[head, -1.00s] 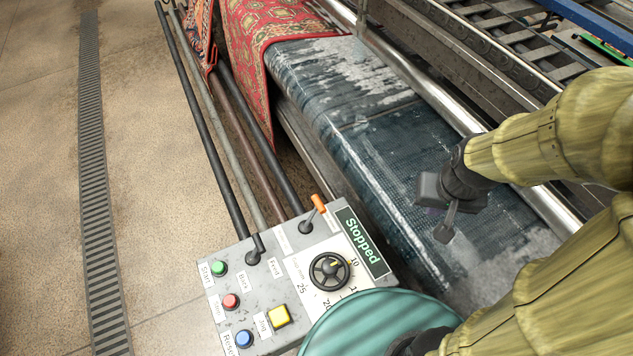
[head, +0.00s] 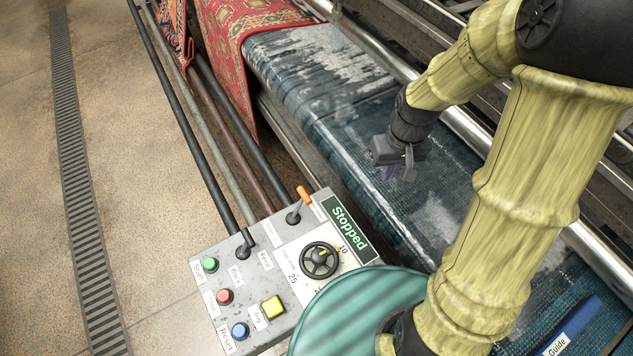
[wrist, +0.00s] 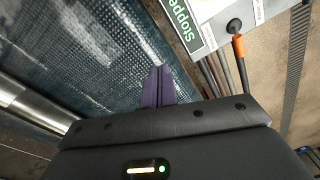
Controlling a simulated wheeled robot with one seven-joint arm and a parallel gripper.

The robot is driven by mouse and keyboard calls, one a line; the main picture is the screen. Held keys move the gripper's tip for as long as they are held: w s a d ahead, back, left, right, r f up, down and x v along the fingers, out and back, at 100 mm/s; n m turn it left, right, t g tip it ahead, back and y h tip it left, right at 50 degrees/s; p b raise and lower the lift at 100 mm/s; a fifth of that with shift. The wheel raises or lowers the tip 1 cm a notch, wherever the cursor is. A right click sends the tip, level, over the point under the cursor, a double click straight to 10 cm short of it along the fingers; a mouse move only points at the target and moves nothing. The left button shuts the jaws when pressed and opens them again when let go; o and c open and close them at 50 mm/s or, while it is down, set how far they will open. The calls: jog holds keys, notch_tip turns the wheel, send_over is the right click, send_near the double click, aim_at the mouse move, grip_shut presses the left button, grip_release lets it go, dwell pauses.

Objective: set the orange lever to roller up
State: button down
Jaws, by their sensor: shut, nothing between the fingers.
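The orange lever (head: 303,195) stands at the top right corner of the grey control panel (head: 212,250), left of the green "Stopped" display (head: 348,228). It tilts up and to the right from its dark round base in the head view. In the wrist view the orange lever (wrist: 239,47) shows at the upper right, beside the display (wrist: 183,27). The label by the lever is too small to read.
The panel also carries a black dial (head: 319,261), a black-knobbed lever (head: 243,248) and several push buttons, including a yellow one (head: 272,307). A teal round cover (head: 345,310) stands close to the panel's lower right. Long rails run behind the panel; open floor lies left.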

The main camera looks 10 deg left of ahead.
jog(key=w+a+f+n+g+y+p, duration=0.3)
jog(key=w+a+f+n, duration=0.1)
jog(key=w+a, duration=0.3)
jog(key=a+f, duration=0.1)
jog(key=a, duration=0.1)
jog(key=shift+w+a+f+y, duration=0.2)
jog(key=shift+w+a+y, duration=0.1)
jog(key=p, duration=0.5)
send_near(299, 206)
notch_tip(299, 206, down, 4)
jog(key=w, duration=0.1)
jog(key=shift+w+d, duration=0.1)
jog(key=shift+d, duration=0.2)
jog(key=shift+r, duration=0.15)
